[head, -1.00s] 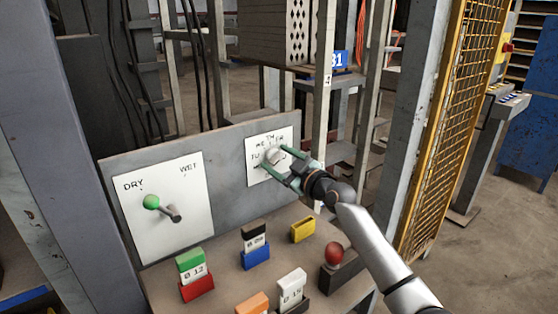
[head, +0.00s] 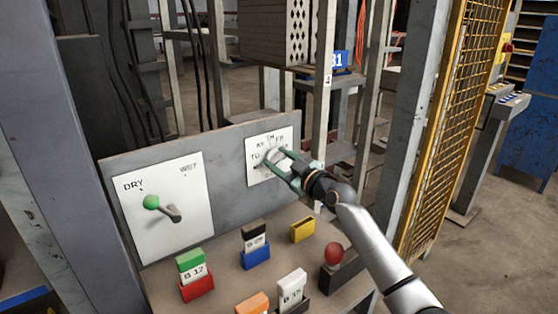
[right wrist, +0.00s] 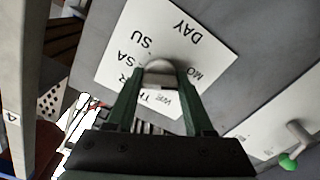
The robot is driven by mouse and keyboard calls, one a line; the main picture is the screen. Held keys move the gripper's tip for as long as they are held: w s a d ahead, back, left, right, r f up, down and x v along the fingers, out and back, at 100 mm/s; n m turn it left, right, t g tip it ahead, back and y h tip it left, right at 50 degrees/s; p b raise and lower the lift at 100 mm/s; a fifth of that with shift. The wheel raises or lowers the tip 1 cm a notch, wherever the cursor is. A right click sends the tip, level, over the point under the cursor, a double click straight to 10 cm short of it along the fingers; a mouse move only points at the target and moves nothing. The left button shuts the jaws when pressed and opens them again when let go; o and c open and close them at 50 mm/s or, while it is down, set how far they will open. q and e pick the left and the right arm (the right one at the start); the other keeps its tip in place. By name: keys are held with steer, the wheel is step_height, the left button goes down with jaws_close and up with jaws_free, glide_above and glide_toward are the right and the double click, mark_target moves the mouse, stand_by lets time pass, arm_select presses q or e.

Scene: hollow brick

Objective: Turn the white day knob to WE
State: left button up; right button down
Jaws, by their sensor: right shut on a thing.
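The white day knob (head: 271,156) is on a white label plate (head: 254,174) at the right of the grey panel. My right gripper (head: 274,159) is shut on the knob, with green fingers on either side of it. In the right wrist view the knob (right wrist: 161,70) sits between the fingers, and the plate appears upside down with DAY, SU, SA and MO readable. TH and WE show partly between the fingers. The knob's pointer is not clear, so I cannot tell which day it marks. My left gripper is not in view.
A DRY/WET plate (head: 183,228) with a green-tipped lever (head: 152,202) is left on the panel. Coloured tag holders, such as the red one (head: 198,288), and a red ball-topped control (head: 333,254) stand on the shelf below. A grey post (head: 326,100) rises close behind my right gripper.

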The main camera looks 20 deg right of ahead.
steer(key=m, duration=0.3)
steer(key=shift+m, duration=0.3)
steer(key=m, duration=0.3)
steer(key=shift+m+p, duration=0.3)
steer(key=shift+p, duration=0.1)
steer(key=m+p, duration=0.1)
steer(key=m, duration=0.5)
steer(key=shift+m+p, duration=0.45)
steer(key=shift+m, duration=0.25)
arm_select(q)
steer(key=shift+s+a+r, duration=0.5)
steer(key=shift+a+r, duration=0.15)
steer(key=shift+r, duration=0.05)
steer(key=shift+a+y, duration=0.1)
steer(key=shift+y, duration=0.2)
arm_select(e)
steer(key=shift+m, duration=0.4)
steer(key=c, duration=0.7)
jaws_free()
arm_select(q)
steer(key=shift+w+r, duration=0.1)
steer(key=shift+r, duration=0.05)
arm_select(e)
steer(key=o, duration=0.4)
